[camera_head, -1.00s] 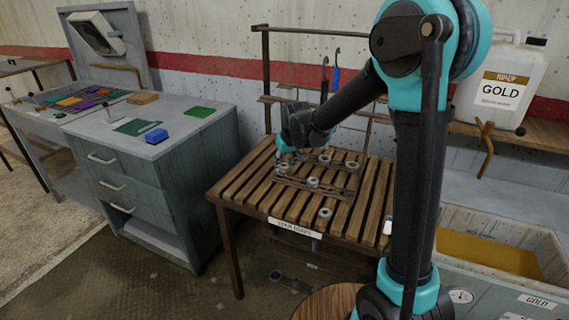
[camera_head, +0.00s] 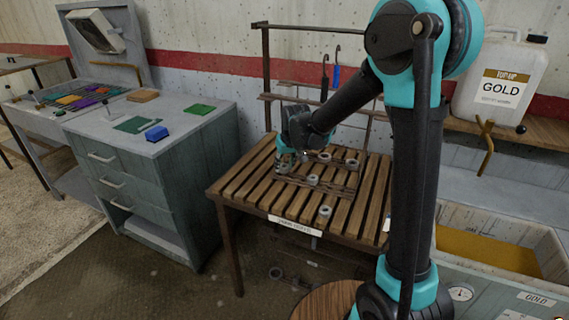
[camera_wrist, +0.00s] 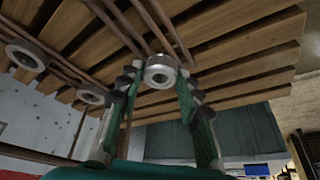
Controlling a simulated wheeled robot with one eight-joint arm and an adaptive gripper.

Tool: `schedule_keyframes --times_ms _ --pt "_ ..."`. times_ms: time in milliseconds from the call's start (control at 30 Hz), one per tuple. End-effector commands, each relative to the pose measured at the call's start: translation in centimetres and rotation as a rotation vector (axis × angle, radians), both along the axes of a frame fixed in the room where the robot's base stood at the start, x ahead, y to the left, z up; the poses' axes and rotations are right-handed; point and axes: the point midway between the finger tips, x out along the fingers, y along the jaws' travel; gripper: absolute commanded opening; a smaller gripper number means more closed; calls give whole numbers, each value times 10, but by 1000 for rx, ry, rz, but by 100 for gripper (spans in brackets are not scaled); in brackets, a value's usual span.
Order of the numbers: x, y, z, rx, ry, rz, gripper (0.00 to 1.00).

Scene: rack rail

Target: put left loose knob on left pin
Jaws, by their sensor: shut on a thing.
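My gripper (camera_head: 284,166) is at the left part of the slatted table. In the wrist view its green-backed fingers (camera_wrist: 158,82) are shut on a round grey metal knob (camera_wrist: 160,72) with a hole in its middle. The knob lies by brown rails (camera_wrist: 146,28) over the slats; I cannot tell whether it touches them. Other grey knobs sit at the middle (camera_head: 313,180), the front (camera_head: 325,211) and the back right (camera_head: 351,164). Which pin is the left one cannot be made out.
The slatted wooden table (camera_head: 236,188) has a label on its front edge and an upright rack (camera_head: 267,80) with two umbrellas behind. A grey cabinet (camera_head: 150,190) stands left. A bin with yellow contents (camera_head: 490,252) stands right.

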Motion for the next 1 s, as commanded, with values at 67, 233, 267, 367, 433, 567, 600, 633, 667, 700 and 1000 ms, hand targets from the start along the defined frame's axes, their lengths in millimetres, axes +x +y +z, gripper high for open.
schedule_keyframes --times_ms 67,233,267,367,433,567,600,633,667,700,1000 --pt "0 0 -2 0 0 0 6" --pt "0 0 -7 0 0 0 6" --pt "0 0 -8 0 0 0 6" --pt "0 0 -10 0 0 0 6" --pt "0 0 -12 0 0 0 6" --pt "0 0 -16 0 0 0 6" --pt "0 0 -16 0 0 0 6" --pt "0 0 -16 0 0 0 6" --pt "0 0 -17 0 0 0 6" --pt "0 0 -17 0 0 0 6" --pt "0 0 -16 0 0 0 36"
